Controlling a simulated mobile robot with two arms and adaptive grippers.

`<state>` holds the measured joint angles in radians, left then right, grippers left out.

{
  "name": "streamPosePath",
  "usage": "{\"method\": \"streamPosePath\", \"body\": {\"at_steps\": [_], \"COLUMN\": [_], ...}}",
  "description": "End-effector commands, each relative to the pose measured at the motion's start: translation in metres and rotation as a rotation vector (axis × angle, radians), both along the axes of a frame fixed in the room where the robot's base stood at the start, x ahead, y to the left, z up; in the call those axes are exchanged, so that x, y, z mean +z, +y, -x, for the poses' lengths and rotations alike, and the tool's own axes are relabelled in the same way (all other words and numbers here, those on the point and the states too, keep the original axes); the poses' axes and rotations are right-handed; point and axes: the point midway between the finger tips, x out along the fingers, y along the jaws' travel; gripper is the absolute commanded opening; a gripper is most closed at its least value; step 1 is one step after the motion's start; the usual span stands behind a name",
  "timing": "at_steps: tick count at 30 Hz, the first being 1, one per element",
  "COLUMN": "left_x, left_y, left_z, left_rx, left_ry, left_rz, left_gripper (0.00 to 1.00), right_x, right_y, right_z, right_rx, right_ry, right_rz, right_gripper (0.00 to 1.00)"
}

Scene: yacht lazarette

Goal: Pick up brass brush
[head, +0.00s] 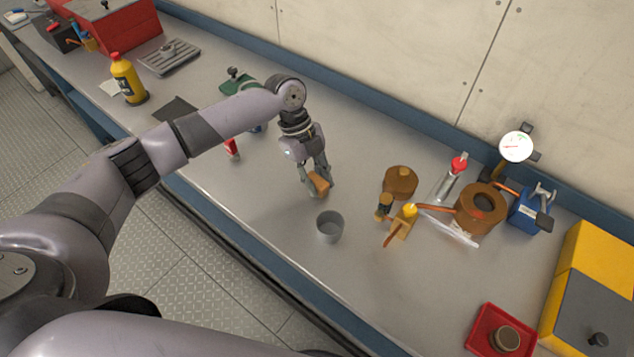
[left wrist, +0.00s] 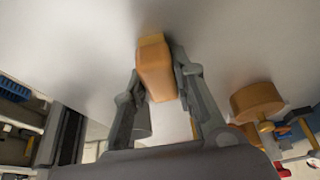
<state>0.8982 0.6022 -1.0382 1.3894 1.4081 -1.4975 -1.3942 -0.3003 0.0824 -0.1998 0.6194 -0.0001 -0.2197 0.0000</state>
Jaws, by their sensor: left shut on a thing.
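My left gripper (head: 317,187) is over the middle of the grey bench, pointing down, with its fingers closed around a small orange-brown block, which I take to be the brass brush (head: 319,183). In the left wrist view the brush (left wrist: 155,72) sits between the two fingertips (left wrist: 163,78), with a yellower strip at its far end. The fingers hide part of its sides. I cannot tell whether it touches the bench or hangs just above it. My right gripper is not in view.
A grey cup (head: 330,226) stands close to the gripper. To the right are a brown round pot (head: 400,182), a brown spool (head: 481,208), a red-capped tube (head: 452,177) and a red tray (head: 501,335). A yellow bottle (head: 127,79) stands far left. The wall backs the bench.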

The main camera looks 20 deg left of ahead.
Motion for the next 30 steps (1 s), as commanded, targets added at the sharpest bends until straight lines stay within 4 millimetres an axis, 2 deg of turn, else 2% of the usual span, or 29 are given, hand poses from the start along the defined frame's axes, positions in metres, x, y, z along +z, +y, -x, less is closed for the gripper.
{"method": "streamPosePath", "body": {"at_steps": [5, 14, 19, 25, 30], "left_x": [0.0, 0.001, 0.011, 0.044, 0.092], "left_y": [0.0, 0.0, 0.0, 0.0, 0.0], "left_z": [0.0, 0.0, -0.001, -0.002, -0.002], "left_rx": [0.0, 0.0, 0.0, -0.001, -0.002], "left_ry": [0.0, -0.001, -0.002, -0.005, -0.01], "left_rz": [0.0, 0.0, 0.001, 0.002, 0.001], "left_gripper": [0.0, 0.0, 0.0, 0.0, 0.0], "right_x": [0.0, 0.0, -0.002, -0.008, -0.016], "right_y": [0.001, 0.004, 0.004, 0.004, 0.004], "right_z": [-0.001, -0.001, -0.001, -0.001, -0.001], "right_rx": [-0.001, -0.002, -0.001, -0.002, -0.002], "right_ry": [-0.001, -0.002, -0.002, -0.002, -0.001], "right_rz": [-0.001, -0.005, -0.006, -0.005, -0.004], "right_gripper": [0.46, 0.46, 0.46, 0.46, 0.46]}}
